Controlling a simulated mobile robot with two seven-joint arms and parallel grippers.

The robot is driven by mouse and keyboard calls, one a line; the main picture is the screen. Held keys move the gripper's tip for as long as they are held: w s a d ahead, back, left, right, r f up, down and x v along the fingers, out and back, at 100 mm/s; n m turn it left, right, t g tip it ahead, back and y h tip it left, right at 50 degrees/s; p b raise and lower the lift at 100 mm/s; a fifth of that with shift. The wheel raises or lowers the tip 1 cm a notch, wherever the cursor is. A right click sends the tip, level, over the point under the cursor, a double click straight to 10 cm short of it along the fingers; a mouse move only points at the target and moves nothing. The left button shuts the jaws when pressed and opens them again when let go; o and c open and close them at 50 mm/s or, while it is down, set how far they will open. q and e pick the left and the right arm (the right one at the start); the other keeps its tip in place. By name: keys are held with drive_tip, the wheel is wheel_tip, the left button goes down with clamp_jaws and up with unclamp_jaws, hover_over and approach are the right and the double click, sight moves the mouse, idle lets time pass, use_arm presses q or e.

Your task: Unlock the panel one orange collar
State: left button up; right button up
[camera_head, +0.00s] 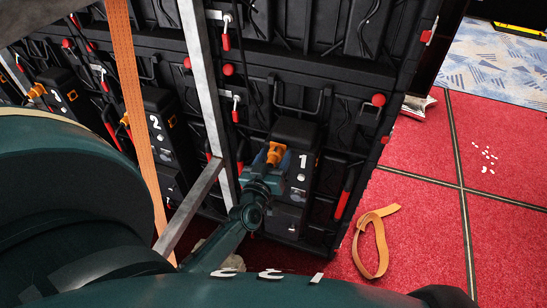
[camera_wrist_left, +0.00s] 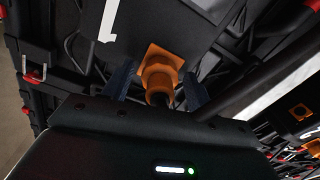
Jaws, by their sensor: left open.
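The panel one orange collar (camera_head: 275,153) sits on the black box marked 1 (camera_head: 292,133) on the back of the video wall. My left gripper (camera_head: 268,172) reaches up to it from below. In the left wrist view the collar (camera_wrist_left: 160,72) stands between the two fingers of my left gripper (camera_wrist_left: 160,90), which are open, with one finger on each side. I cannot tell whether either finger touches it. A dark cable runs down from the collar and is partly hidden by the gripper body. My right gripper is not in view.
Metal bars (camera_head: 207,90) and an orange strap (camera_head: 128,90) stand left of the gripper. Boxes marked 2 (camera_head: 160,125) and 3 (camera_head: 62,92) carry similar orange collars. A loose orange strap (camera_head: 377,240) lies on the red carpet (camera_head: 425,215), which is mostly clear.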

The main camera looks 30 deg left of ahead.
use_arm(q)
drive_tip(key=shift+c, duration=1.3)
drive_tip(key=c, duration=0.7)
drive_tip(key=shift+c, duration=0.2)
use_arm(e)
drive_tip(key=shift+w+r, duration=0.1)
use_arm(q)
drive_tip(key=shift+n, duration=0.3)
drive_tip(key=n, duration=0.2)
drive_tip(key=shift+n, duration=0.4)
drive_tip(key=n, duration=0.3)
drive_tip(key=shift+n+b, duration=0.35)
drive_tip(key=shift+n, duration=0.85)
